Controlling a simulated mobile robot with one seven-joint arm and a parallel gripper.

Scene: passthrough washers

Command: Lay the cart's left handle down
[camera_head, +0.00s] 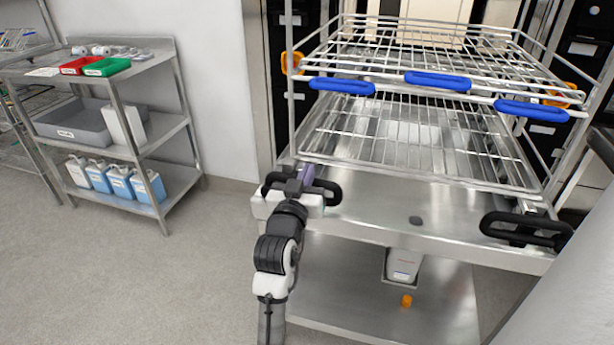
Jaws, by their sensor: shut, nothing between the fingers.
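The metal cart (370,214) stands in front of me, with wire racks above its top. Its left black handle (328,190) is at the cart's front left corner, partly hidden by my gripper. My gripper (306,177) is shut and empty, right at this handle; I cannot tell whether they touch. The handle appears to lie roughly level with the cart top, but its exact tilt is unclear. The right black handle (524,230) lies at the front right corner, free of my arm.
Wire racks with blue handles (438,81) sit above the cart top. A white container (402,266) and an orange cap (406,300) are low on the cart. A steel shelf (160,140) with trays and jugs stands left. The floor (150,275) between is clear.

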